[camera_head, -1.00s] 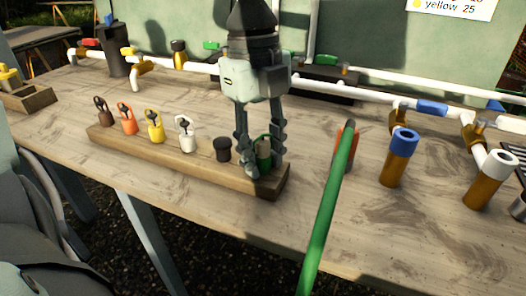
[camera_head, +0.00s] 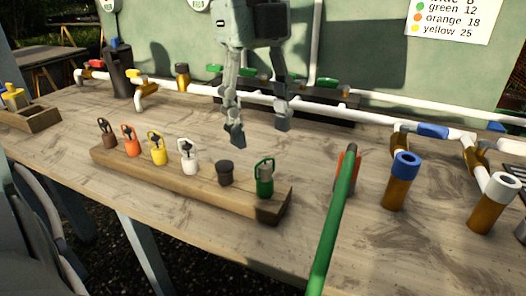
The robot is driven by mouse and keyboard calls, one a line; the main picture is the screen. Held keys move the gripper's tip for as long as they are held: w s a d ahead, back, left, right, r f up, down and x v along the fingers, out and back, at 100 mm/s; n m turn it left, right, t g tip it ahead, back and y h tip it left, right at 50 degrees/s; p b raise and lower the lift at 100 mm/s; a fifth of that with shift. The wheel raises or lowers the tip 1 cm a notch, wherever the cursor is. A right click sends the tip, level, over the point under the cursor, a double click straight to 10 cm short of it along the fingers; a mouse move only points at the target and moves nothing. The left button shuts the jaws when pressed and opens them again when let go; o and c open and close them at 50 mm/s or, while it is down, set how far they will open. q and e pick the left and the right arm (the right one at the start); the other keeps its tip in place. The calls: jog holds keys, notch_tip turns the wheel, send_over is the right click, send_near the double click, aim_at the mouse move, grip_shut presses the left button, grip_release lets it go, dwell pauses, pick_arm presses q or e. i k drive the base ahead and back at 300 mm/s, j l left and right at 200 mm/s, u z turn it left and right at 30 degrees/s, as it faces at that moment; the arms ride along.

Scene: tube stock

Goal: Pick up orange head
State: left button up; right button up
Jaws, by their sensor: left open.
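The orange head (camera_head: 132,147) stands on a long wooden rack (camera_head: 185,186), between a brown head (camera_head: 108,138) and a yellow head (camera_head: 157,151). A white head (camera_head: 188,157), a black piece (camera_head: 225,174) and a green head (camera_head: 264,180) follow to the right on the same rack. My left gripper (camera_head: 259,130) is open and empty, with its fingers pointing down above and behind the rack's right part. It is well to the right of the orange head and apart from it. My right gripper is not in view.
A green tube (camera_head: 338,215) rises from the front, with an orange part behind its top. Blue-topped (camera_head: 402,180) and white-topped (camera_head: 493,203) brown cylinders stand at the right. White pipework (camera_head: 215,92) runs along the back. A wooden box (camera_head: 33,115) sits at the far left.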

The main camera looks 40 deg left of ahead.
aim_at(133, 145)
jog(key=k, duration=1.5)
